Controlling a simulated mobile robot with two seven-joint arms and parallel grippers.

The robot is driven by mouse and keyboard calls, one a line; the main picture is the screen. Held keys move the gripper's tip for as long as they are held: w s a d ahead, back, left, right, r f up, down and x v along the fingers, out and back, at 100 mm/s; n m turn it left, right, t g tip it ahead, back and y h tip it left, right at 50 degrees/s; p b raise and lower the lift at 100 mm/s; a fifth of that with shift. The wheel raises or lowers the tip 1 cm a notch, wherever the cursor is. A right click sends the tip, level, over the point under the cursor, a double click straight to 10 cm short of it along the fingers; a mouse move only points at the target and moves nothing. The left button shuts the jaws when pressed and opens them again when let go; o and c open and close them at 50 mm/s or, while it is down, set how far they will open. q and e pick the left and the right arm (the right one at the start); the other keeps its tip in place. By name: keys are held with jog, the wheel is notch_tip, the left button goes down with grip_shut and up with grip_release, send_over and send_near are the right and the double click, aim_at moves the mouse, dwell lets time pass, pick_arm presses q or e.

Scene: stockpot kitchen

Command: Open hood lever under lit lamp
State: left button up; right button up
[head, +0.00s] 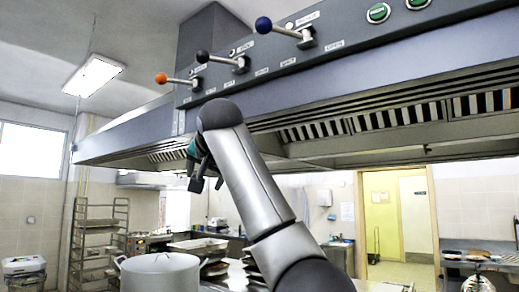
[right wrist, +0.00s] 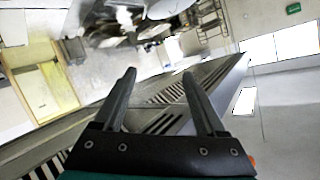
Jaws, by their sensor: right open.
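Three levers stick out of the hood's front panel in the head view: one with an orange knob (head: 161,78), one with a black knob (head: 202,56) and one with a blue knob (head: 263,25). All three point left. My right gripper (head: 200,178) is below the hood's front edge, partly behind my arm. In the right wrist view its fingers (right wrist: 160,88) are apart and empty. A bit of orange shows at that view's lower right. My left gripper is out of view.
The hood (head: 350,75) spans the upper right, with slatted filters underneath. Green buttons (head: 378,12) sit right of the levers. A stockpot (head: 158,272) stands below, with a rack (head: 98,235) to the left. Open air lies left of the hood.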

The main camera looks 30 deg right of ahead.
jog(key=s+r+m+t+h+p, duration=0.1)
jog(key=s+r, duration=0.6)
jog(key=r, duration=0.3)
jog(key=s+r+m+t+p, duration=0.1)
jog(key=s+r, duration=0.7)
jog(key=r, duration=0.1)
jog(key=m+t+h+p, duration=0.2)
jog(key=m, duration=0.1)
send_near(261, 31)
jog(key=p+x, duration=0.1)
jog(key=x, duration=0.3)
jog(key=r+p+x, duration=0.1)
jog(key=p+x, duration=0.1)
jog(key=x, duration=0.2)
jog(key=p+x, duration=0.2)
jog(key=x, duration=0.2)
jog(key=shift+d+r, duration=0.25)
jog(key=shift+r, duration=0.05)
jog(key=shift+w+d+f+p, duration=0.1)
jog(key=shift+w+d+p, duration=0.1)
jog(key=shift+w+p, duration=0.25)
jog(key=shift+w, duration=0.1)
jog(key=shift+c, duration=0.2)
grip_shut()
